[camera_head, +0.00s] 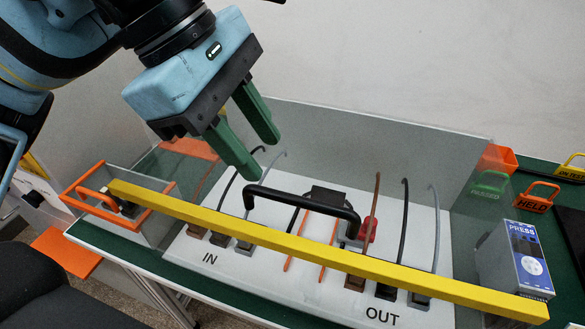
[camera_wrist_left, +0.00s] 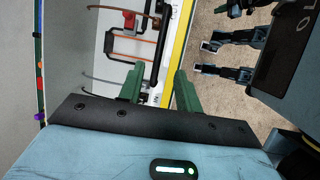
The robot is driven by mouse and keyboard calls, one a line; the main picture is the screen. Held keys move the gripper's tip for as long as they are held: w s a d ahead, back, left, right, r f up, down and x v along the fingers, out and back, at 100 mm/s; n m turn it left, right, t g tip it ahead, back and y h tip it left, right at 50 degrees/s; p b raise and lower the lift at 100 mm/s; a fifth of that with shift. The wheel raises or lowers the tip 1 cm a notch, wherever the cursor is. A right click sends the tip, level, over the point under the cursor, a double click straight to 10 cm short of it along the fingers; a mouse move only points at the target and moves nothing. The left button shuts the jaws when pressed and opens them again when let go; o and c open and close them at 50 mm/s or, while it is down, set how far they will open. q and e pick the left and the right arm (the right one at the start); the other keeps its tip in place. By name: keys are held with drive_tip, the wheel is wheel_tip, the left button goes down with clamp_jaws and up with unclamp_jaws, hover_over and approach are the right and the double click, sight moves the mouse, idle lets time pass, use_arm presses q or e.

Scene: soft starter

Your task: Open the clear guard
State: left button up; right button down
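The clear guard (camera_head: 330,140) is a see-through cover over a white panel. A yellow bar (camera_head: 330,257) runs along its front side, and a black bar handle (camera_head: 300,197) stands out above the panel. My left gripper (camera_head: 262,158) is open and empty, with two green fingers pointing down, above and behind the handle's left end. I cannot tell how far the fingertips are from the handle.
Under the guard are several wires, terminals and a red knob (camera_head: 367,229). An orange-framed box (camera_head: 112,198) is at the left. A grey PRESS box (camera_head: 515,258) and orange and green tags (camera_head: 537,197) lie at the right. A pale wall stands behind.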

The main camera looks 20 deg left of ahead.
sight(293, 197)
use_arm(q)
drive_tip(key=shift+x, duration=3.8)
drive_tip(key=shift+a, duration=0.1)
clamp_jaws()
